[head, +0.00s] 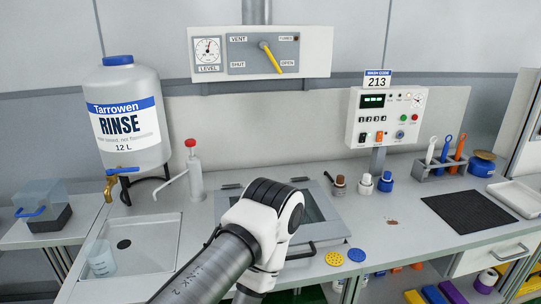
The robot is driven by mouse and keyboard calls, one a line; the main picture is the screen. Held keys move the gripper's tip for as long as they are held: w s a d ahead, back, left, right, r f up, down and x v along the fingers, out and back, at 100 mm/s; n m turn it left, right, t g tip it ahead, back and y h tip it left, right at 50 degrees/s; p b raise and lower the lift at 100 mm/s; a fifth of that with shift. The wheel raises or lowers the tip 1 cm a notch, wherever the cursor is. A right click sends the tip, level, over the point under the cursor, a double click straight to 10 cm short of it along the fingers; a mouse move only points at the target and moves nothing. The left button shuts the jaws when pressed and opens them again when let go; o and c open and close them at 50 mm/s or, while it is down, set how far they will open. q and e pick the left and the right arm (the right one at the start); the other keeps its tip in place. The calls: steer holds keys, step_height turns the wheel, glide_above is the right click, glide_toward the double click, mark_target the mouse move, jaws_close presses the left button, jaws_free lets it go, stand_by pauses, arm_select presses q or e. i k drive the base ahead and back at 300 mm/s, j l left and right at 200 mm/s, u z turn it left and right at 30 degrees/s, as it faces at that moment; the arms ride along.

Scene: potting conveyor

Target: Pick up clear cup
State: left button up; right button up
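A clear cup (101,258) with faint markings stands upright in the left part of a shallow grey sink basin (150,250) at the left of the counter. It sits below and slightly left of the brass tap of the rinse jug. Neither of my grippers is in view; only links of one of my arms cross the lower middle of the picture, well to the right of the cup. Nothing is seen touching the cup.
A large rinse jug (127,125) with a brass tap (112,187) stands behind the basin. A pump bottle (194,170) is to its right. A lidded hatch (325,215) lies partly behind my arm. A black mat (468,211) lies at right.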

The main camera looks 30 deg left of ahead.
mark_target(102, 260)
steer(key=u, duration=2.25)
